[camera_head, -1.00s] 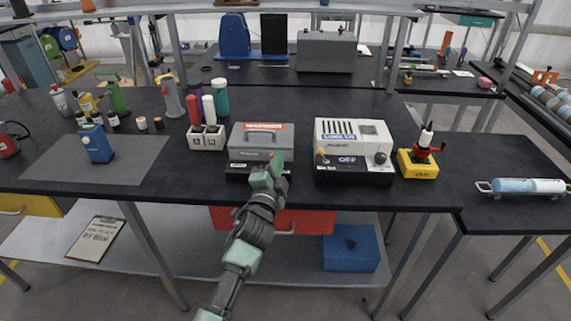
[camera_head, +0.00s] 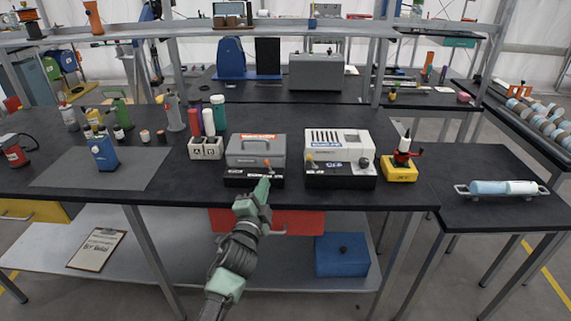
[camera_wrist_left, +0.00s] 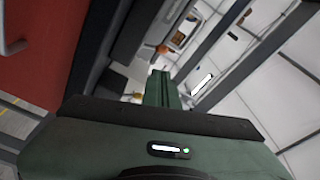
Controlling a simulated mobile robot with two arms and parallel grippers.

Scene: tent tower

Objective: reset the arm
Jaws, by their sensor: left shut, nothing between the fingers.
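My left arm comes up from the bottom of the head view. Its green gripper (camera_head: 263,188) is shut and empty, with its tip overlapping the lower front edge of the grey-topped machine (camera_head: 255,150). I cannot tell if they touch. A small orange knob or lever (camera_head: 267,163) shows on that machine's front, just above the gripper. In the left wrist view the green fingers (camera_wrist_left: 160,88) are together and point up the picture with nothing between them. My right gripper is not in view.
A white-topped machine (camera_head: 340,150) stands right of the grey one, then a yellow-based red device (camera_head: 401,165). A two-part white holder (camera_head: 206,149) and colored bottles stand left. A red drawer (camera_head: 290,222) is under the tabletop. The mat (camera_head: 75,170) is mostly bare.

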